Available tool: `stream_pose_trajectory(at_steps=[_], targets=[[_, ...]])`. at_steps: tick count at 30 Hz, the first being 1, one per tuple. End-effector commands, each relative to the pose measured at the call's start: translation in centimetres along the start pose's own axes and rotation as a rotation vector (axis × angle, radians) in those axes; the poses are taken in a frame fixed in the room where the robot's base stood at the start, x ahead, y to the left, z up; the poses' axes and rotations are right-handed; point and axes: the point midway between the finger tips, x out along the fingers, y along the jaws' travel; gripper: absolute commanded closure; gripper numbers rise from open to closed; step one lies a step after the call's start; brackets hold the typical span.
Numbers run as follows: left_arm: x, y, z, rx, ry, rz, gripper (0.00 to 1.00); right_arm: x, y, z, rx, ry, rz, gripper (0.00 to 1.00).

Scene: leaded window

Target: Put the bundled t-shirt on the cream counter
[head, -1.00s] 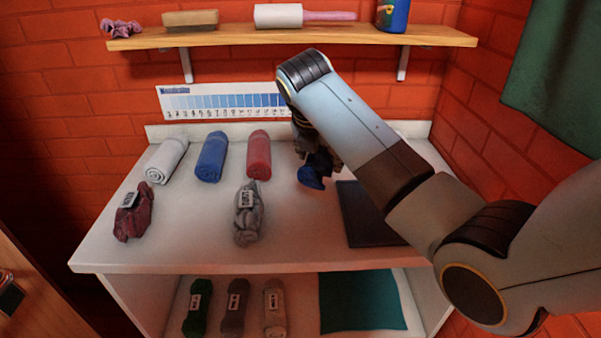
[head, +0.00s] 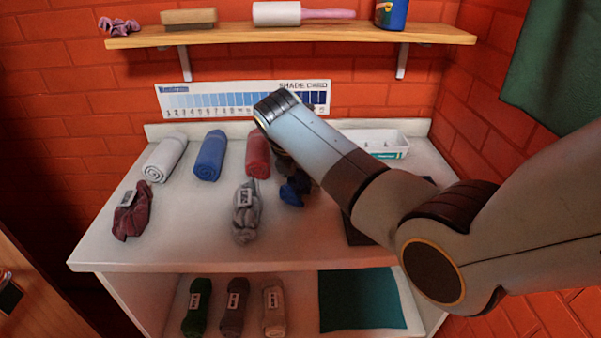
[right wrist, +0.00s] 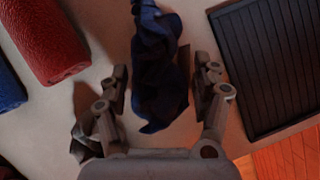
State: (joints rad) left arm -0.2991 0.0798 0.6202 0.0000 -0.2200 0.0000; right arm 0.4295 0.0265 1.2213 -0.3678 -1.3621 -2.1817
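The bundled t-shirt is a crumpled dark blue bundle (head: 294,191) at the middle of the cream counter (head: 180,235), partly hidden by my right arm. In the right wrist view the bundle (right wrist: 160,75) lies lengthwise between the two fingers of my right gripper (right wrist: 160,75). The fingers stand on either side of it, and it has travelled with them, so I take them as shut on it. In the head view my forearm mostly hides this gripper (head: 285,165). The bundle is low over the counter; I cannot tell whether it touches. My left gripper is not in view.
White, blue and red rolls (head: 258,155) lie along the back. A maroon bundle (head: 132,212) and a grey bundle (head: 246,212) lie in front. The front strip is clear.

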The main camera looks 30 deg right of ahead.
Motion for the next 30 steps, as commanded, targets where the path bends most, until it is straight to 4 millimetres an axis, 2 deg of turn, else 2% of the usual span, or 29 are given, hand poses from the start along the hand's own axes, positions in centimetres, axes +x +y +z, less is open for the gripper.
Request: stream_pose_trajectory(at_steps=[1,5,15,17,27,30], targets=[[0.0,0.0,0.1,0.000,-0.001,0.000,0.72,0.0,0.0,0.0,0.000,0.000,0.000,0.27],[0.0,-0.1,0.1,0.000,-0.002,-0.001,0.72,0.0,0.0,0.0,0.000,0.000,0.000,0.12],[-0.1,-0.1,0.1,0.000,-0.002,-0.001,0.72,-0.6,0.0,0.1,0.001,0.000,0.001,0.12],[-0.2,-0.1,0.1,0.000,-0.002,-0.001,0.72,-1.4,0.1,0.1,0.001,0.000,0.002,0.12],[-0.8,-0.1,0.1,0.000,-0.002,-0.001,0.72,-8.8,0.1,0.1,0.002,0.000,0.004,0.12],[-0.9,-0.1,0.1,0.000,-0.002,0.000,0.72,-10.4,0.1,0.1,0.001,-0.001,0.003,0.12]])
